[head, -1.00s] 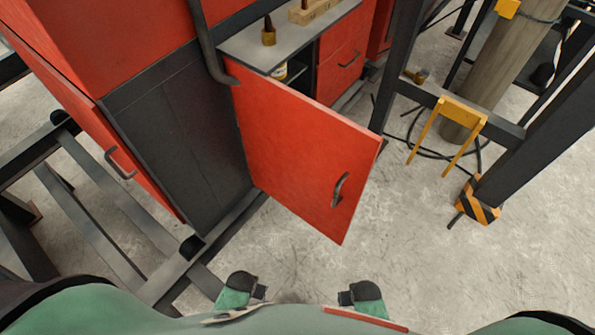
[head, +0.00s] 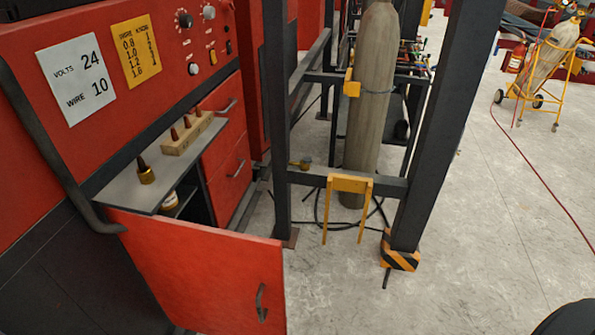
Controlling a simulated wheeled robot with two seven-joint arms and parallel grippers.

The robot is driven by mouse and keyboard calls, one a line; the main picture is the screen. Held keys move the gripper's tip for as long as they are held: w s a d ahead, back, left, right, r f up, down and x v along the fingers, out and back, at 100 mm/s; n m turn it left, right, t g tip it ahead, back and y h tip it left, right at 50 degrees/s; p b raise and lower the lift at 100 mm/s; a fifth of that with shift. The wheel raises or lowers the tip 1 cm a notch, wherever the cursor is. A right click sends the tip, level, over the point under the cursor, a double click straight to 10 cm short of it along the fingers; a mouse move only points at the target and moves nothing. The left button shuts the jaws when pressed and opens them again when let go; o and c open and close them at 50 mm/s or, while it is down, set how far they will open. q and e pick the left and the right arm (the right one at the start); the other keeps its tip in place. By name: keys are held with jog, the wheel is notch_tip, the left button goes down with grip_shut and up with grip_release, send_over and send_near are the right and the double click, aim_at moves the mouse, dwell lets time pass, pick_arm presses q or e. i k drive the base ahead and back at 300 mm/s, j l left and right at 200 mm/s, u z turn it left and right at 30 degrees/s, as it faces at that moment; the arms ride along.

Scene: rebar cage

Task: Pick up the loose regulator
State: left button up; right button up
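A small brass-coloured fitting with a darker part (head: 303,163) sits at the crossbar of the dark steel frame, left of the tall grey gas cylinder (head: 372,110). It may be the loose regulator, but it is too small to tell for certain. Another brass piece with a pointed dark top (head: 146,173) stands on the grey shelf of the red machine. Neither of my grippers is in view, so nothing shows whether they are open or shut.
An open red door (head: 215,265) juts out from the red machine (head: 170,30). The dark frame (head: 277,120) has a yellow bracket (head: 349,184) and a striped foot (head: 400,254). Cables lie behind it. A yellow cylinder cart (head: 545,85) stands far right. Floor at right is mostly clear.

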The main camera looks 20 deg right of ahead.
aim_at(304, 165)
jog(key=u, duration=0.5)
jog(key=l+u, duration=0.15)
jog(key=u, duration=0.3)
jog(key=l+u, duration=0.2)
jog(key=u, duration=0.3)
jog(key=l+u, duration=0.2)
jog(key=u, duration=0.25)
jog(key=l+u, duration=0.15)
jog(key=u, duration=0.3)
jog(key=k+l+u, duration=0.2)
jog(key=u, duration=0.3)
jog(key=k+l+u, duration=0.25)
jog(key=u, duration=0.2)
jog(key=k+l+u, duration=0.1)
jog(key=k+u, duration=0.2)
jog(key=u, duration=0.2)
jog(key=k+l+z, duration=0.1)
jog(key=k, duration=0.25)
jog(key=k+l+z, duration=0.1)
jog(key=k, duration=0.2)
jog(key=k+z, duration=0.15)
jog(key=z, duration=0.25)
jog(key=k+l+z, duration=0.1)
jog(key=z, duration=0.3)
jog(key=k+l+z, duration=0.1)
jog(key=z, duration=0.3)
jog(key=k+l+z, duration=0.1)
jog(key=l+z, duration=0.15)
jog(key=z, duration=0.15)
